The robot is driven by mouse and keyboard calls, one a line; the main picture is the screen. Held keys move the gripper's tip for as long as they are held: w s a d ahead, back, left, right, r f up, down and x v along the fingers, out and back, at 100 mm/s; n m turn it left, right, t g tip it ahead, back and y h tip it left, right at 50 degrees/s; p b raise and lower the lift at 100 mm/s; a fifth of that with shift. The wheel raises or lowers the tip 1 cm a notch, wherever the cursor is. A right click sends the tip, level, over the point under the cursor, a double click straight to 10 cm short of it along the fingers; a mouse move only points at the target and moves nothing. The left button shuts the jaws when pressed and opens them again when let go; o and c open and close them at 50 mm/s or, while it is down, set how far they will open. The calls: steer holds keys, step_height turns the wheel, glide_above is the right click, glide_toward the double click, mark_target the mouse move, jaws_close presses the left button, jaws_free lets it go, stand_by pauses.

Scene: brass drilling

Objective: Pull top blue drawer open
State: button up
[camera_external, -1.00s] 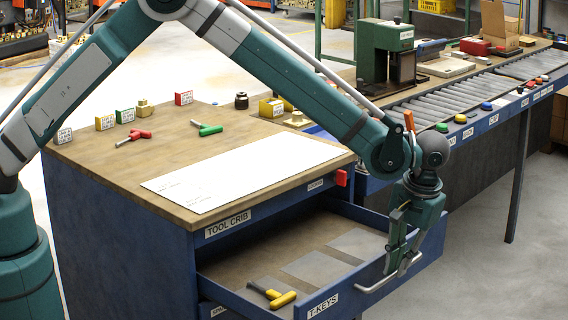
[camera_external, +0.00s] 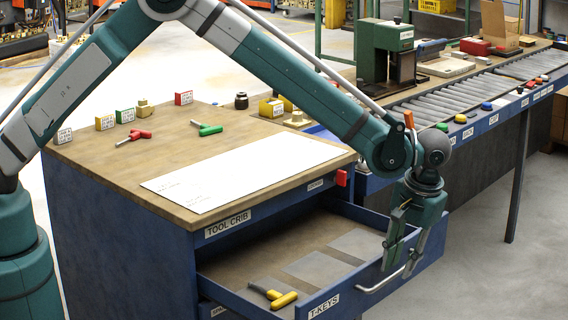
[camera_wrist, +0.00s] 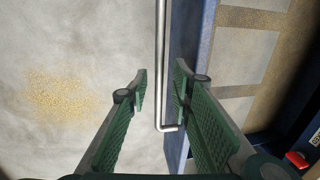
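The top blue drawer (camera_external: 345,289), labelled T-KEYS, stands pulled out from the blue cabinet (camera_external: 120,215). Its metal handle (camera_external: 374,286) is on the outside of its front panel. My gripper (camera_external: 398,266) is at the right part of the handle, pointing down. In the wrist view, the handle (camera_wrist: 161,60) runs between the two green fingers (camera_wrist: 161,82), with a gap on each side. The drawer's front panel (camera_wrist: 184,50) is just to the right of the handle there. The fingers are apart and hold nothing.
A yellow-handled tool (camera_external: 284,300) and grey plates (camera_external: 316,269) lie in the drawer. On the wooden top (camera_external: 90,158) are a white sheet (camera_external: 240,172), red and green T-handles and small labelled blocks. The floor right of the drawer is clear.

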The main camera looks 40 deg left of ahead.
step_height(320, 180, up, 11)
steer(key=d, duration=0.2)
steer(key=shift+r, duration=0.15)
stand_by(0.3)
steer(key=shift+d, duration=0.1)
steer(key=shift+r, duration=0.1)
stand_by(0.4)
